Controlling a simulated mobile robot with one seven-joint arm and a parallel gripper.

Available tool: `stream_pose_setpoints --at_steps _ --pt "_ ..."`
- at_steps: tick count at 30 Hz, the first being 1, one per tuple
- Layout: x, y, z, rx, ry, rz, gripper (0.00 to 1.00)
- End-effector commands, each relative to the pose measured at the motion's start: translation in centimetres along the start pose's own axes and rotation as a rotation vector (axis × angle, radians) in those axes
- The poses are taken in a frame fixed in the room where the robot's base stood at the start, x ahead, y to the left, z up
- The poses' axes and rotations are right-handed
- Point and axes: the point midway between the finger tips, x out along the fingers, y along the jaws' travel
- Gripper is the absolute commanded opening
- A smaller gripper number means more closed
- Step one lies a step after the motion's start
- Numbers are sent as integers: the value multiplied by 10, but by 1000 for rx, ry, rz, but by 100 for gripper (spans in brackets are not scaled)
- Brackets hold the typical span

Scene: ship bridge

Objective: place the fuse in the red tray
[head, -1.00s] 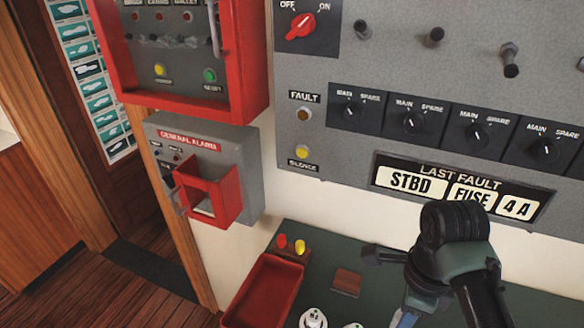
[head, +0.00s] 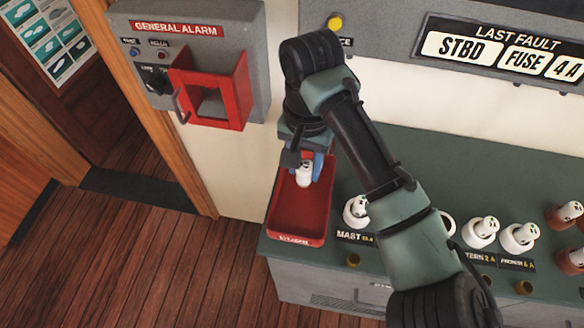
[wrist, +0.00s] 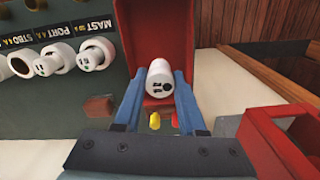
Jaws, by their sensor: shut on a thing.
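My gripper (head: 305,165) is shut on a white cylindrical fuse (head: 304,174), which is held upright over the back half of the red tray (head: 298,228). In the wrist view the fuse (wrist: 160,81) sits between the two blue fingers, with dark dots on its end facing the camera. The red tray (wrist: 153,22) shows behind and below it. I cannot tell whether the fuse touches the tray floor. The front half of the tray is empty. My gripper hides part of the tray's back end.
More white fuses in holders (head: 481,232) stand in a labelled row on the green counter right of the tray. The red-fronted general alarm box (head: 210,90) juts from the wall at the back left. The tray sits at the counter's left end, with open floor beyond.

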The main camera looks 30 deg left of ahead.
Motion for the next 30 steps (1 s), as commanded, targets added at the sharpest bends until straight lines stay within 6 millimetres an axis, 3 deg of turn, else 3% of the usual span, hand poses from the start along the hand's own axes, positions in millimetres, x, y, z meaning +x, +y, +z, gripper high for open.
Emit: stream_pose_setpoints --at_steps 3,15,27,28,30 --pt "20 1 0 3 -1 1 0" --pt "66 0 0 4 0 1 0" --pt "72 0 0 3 1 -1 0" --pt "72 0 0 3 1 -1 43" --pt "72 0 0 3 2 0 56"
